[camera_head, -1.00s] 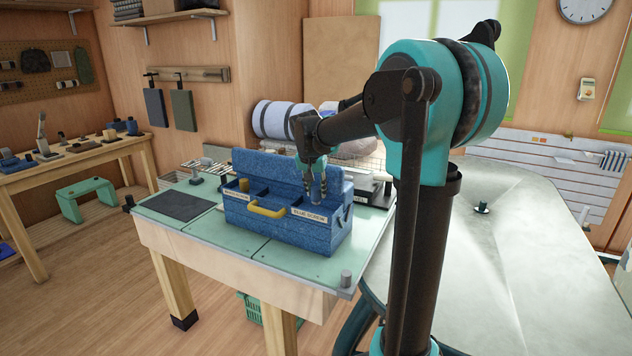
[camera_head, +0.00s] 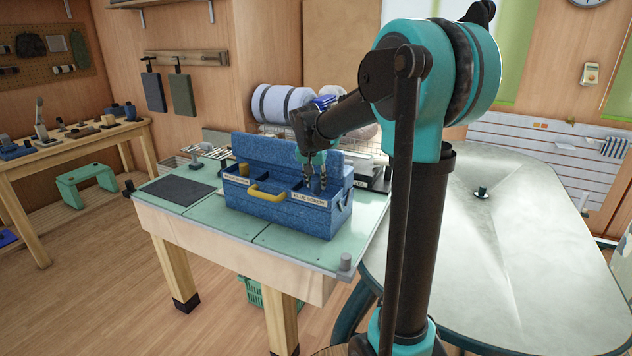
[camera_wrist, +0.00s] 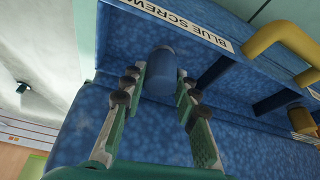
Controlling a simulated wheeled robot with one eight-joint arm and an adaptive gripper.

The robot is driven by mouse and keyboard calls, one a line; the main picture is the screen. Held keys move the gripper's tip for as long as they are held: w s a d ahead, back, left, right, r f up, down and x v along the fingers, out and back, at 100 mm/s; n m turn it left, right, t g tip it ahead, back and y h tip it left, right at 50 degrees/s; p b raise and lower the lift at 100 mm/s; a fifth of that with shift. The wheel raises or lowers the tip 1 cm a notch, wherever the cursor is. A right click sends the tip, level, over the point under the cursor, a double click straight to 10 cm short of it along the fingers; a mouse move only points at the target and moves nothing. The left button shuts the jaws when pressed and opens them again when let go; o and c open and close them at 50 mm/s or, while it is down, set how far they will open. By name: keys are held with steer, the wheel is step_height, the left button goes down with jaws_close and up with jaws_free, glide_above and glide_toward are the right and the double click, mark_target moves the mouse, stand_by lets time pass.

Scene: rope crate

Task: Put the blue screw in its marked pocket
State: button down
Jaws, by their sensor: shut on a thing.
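The blue screw (camera_wrist: 161,74) shows in the wrist view as a short blue cylinder between my fingertips. My gripper (camera_wrist: 160,84) is shut on it, pointing down over the compartment behind the "BLUE SCREW" label (camera_wrist: 197,28). In the head view, my gripper (camera_head: 315,187) is at the right end of the blue crate (camera_head: 270,213), with its fingertips at the height of the front rim. The crate's lid stands up behind. I cannot tell whether the screw touches the compartment floor.
The crate has a yellow handle (camera_head: 266,193) on its front and dividers inside. A yellow piece (camera_wrist: 302,119) sits in another compartment. The crate stands on a green-topped workbench (camera_head: 232,234), with a dark mat (camera_head: 180,190) at left. A large pale table (camera_head: 500,250) is at right.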

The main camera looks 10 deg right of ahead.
steer(key=shift+f, duration=0.45)
steer(key=c, duration=1.1)
jaws_free()
steer(key=shift+o, duration=0.2)
steer(key=v, duration=1.2)
